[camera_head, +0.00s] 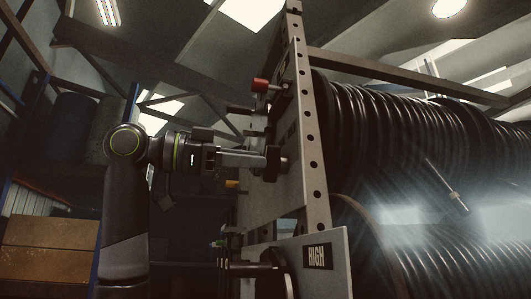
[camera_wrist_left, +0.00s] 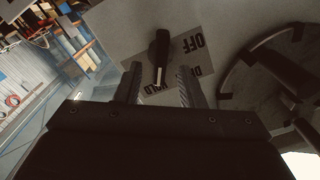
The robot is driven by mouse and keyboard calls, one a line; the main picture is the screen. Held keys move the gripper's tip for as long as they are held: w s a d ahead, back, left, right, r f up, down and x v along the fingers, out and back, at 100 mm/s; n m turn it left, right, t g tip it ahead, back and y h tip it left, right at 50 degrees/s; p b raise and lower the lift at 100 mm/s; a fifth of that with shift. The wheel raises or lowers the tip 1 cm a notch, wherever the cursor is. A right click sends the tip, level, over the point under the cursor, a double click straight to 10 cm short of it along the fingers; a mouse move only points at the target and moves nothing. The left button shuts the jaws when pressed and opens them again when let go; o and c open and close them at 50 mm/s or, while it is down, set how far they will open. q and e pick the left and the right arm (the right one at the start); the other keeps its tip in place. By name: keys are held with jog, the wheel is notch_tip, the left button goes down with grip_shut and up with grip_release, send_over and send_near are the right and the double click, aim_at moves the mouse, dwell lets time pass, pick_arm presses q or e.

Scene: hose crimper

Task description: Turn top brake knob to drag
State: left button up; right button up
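The brake knob (camera_wrist_left: 161,48) is a black lever-shaped handle on a pale panel in the left wrist view. A grey label plate (camera_wrist_left: 188,52) behind it reads OFF, with HOLD and a partly hidden word below. My left gripper (camera_wrist_left: 159,72) is open, with one finger on each side of the knob's lower end. Gaps show beside the handle, and contact cannot be made out. In the head view, my left gripper (camera_head: 262,159) reaches right to a dark knob (camera_head: 273,164) on the upright panel. My right gripper is not in view.
A red knob (camera_head: 260,85) sits above my gripper on the perforated rack post. Large black hose reels (camera_head: 400,140) fill the right side. A round dark wheel (camera_wrist_left: 270,80) is right of the knob in the wrist view.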

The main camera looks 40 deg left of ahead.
aim_at(276, 164)
pick_arm(q)
jog(key=shift+p+x, duration=0.35)
jog(key=shift+x, duration=1.25)
jog(key=c, duration=0.6)
jog(key=shift+n, duration=0.3)
jog(key=n+b, duration=0.1)
jog(key=n, duration=0.4)
jog(key=n+b, duration=0.1)
jog(key=n, duration=0.5)
jog(key=shift+w+a, duration=0.1)
jog(key=shift+a, duration=0.15)
jog(key=shift+r, duration=0.1)
